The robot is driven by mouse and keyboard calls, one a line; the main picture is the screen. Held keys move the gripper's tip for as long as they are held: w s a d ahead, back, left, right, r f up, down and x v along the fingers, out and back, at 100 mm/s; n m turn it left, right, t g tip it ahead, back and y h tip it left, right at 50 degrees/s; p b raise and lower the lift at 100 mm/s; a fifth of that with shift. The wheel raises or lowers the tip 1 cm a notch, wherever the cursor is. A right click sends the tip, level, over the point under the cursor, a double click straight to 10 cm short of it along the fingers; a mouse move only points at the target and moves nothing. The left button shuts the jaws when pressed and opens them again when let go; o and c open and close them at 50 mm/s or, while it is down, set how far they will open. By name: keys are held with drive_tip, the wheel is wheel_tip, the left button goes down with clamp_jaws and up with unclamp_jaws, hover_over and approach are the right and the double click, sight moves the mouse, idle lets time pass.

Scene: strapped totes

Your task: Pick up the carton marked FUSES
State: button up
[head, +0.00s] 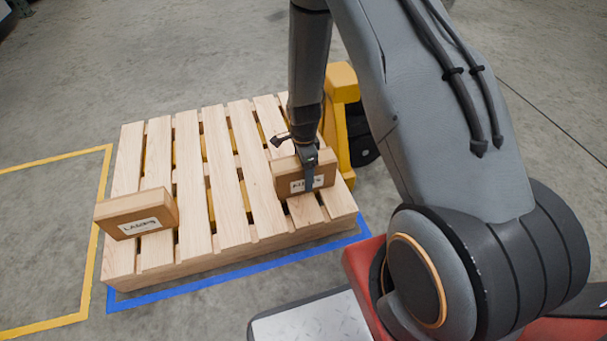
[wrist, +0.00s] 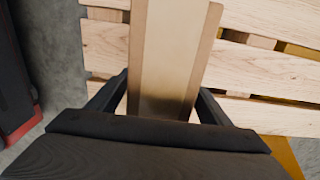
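A brown carton (head: 288,180) sits near the right end of the pallet with a white label on its front face. My gripper finger covers part of that label, and I cannot read it surely as FUSES. A second brown carton (head: 140,213) sits at the pallet's left front; its label seems to read LABELS. My gripper (head: 307,171) points down over the right carton, one finger in front of its label face. In the wrist view the fingers flank this carton (wrist: 168,60), one on each side. Whether they press on it I cannot tell.
The slatted wooden pallet (head: 187,150) is bare between the two cartons. A yellow pallet-jack part (head: 341,85) stands behind its right end. Blue tape (head: 240,265) borders the pallet's front, and a yellow-taped floor area (head: 55,158) is empty on the left.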

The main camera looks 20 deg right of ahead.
drive_tip(key=c, duration=1.7)
drive_tip(key=shift+r, duration=0.1)
